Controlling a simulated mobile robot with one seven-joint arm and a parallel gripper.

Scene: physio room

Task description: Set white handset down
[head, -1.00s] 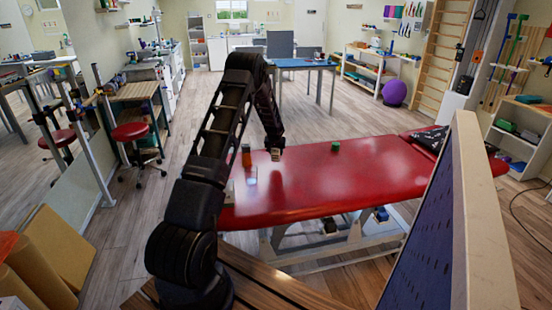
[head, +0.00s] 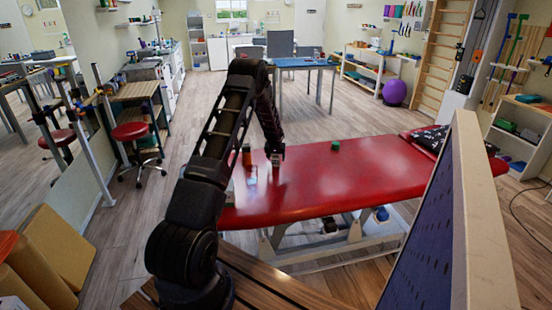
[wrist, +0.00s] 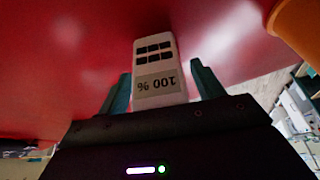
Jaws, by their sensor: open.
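The white handset (wrist: 158,62), with dark buttons and a grey "100 %" display, shows in the wrist view between the two fingers of my gripper (wrist: 163,88). The fingers are open, with a gap visible on each side of it. The red treatment table (wrist: 75,45) fills the background.
An orange-brown container (head: 246,156) stands close to the left of my gripper; it also shows in the wrist view (wrist: 298,28). A green block (head: 335,145) lies farther right on the table. The middle of the tabletop is clear.

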